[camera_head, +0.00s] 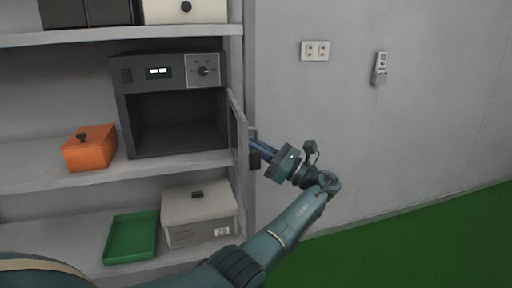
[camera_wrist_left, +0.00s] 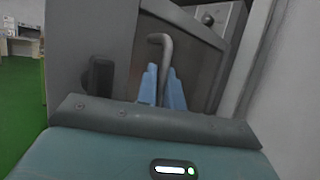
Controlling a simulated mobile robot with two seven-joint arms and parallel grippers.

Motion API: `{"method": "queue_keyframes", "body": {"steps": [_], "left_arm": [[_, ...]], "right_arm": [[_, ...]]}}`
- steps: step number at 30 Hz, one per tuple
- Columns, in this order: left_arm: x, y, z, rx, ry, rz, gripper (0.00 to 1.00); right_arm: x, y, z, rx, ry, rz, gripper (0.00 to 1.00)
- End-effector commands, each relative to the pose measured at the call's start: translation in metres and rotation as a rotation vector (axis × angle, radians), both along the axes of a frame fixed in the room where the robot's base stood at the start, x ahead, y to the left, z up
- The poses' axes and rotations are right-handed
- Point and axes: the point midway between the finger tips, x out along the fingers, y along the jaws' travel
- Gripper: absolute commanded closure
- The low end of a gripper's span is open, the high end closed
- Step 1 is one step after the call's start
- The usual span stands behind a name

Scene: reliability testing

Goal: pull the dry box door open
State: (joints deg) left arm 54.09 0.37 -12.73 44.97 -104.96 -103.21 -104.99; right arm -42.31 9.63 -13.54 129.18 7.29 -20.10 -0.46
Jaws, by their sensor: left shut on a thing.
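The dry box (camera_head: 175,105) is a dark grey cabinet on the middle shelf, with a small lit display and a knob on its top panel. Its door (camera_head: 238,135) is swung out to the right, roughly at a right angle to the front. The dark inside shows and looks empty. My left gripper (camera_head: 254,146) is at the outer face of the door. In the left wrist view its blue fingers (camera_wrist_left: 163,85) are shut on the grey curved door handle (camera_wrist_left: 162,45). My right gripper is not in view.
An orange box (camera_head: 90,148) sits left of the dry box. A green tray (camera_head: 131,238) and a lidded grey box (camera_head: 198,213) are on the shelf below. The wall (camera_head: 420,130) with a socket and a remote is close on the right. Green floor is clear.

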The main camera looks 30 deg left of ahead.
Motion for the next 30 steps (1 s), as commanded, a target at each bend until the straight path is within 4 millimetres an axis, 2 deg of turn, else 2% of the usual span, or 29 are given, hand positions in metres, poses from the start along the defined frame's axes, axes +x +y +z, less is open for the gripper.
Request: {"method": "queue_keyframes", "body": {"steps": [1,8,17,22,30], "left_arm": [[0.0,0.0,-0.002,-0.003,0.005,0.001,0.9],[0.0,0.0,-0.001,-0.001,0.002,0.0,0.71],[0.001,-0.002,-0.001,-0.001,0.0,-0.001,0.7],[0.004,-0.022,-0.011,-0.001,0.003,-0.004,0.7],[0.012,-0.076,-0.035,0.001,0.003,-0.003,0.7]], "right_arm": [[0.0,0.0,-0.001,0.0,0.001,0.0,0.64],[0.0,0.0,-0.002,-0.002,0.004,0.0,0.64],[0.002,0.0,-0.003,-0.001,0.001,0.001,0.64],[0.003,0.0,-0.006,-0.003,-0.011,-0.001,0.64],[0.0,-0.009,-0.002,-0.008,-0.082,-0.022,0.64]]}}
